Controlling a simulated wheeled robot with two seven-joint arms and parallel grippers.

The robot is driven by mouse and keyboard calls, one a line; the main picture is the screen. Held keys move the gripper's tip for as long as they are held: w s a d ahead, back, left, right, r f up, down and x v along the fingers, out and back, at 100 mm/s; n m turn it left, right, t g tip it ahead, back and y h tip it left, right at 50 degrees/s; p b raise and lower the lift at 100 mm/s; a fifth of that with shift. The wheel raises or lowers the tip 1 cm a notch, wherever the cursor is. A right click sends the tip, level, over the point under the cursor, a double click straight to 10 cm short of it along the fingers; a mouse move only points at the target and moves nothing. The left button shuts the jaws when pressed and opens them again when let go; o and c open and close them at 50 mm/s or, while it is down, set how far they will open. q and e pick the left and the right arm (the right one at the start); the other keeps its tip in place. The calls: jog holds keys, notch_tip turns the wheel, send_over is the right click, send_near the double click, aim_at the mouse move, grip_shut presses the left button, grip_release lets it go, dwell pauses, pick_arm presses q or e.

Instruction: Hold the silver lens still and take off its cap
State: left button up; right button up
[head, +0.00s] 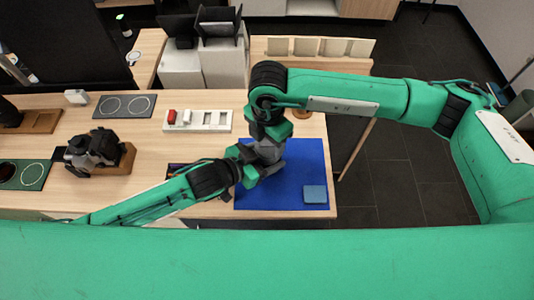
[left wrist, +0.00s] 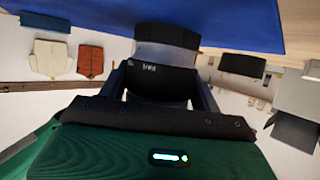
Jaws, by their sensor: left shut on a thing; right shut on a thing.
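The silver lens (head: 268,151) is upright over the blue mat (head: 292,191), between my two grippers, partly covered by them. In the left wrist view its silver band and black lettered barrel (left wrist: 163,80) show between my fingers. My left gripper (head: 254,166) is shut on the lens body from the side. My right gripper (head: 270,134) reaches down from above and is shut at the top of the lens, where the cap is. The cap itself is hidden by the right gripper, so I cannot tell whether it is apart from the lens.
A small blue-grey square pad (head: 315,194) lies on the mat near its front right corner. A white tray (head: 200,121) with a red item stands behind to the left. A black camera (head: 92,148) is farther left. The table (head: 160,150) ends just right of the mat.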

jog(key=shift+r, duration=0.55)
jog(key=shift+r, duration=2.4)
pick_arm(q)
jog(key=o, duration=1.3)
jog(key=shift+c, duration=0.2)
jog(key=v, duration=1.2)
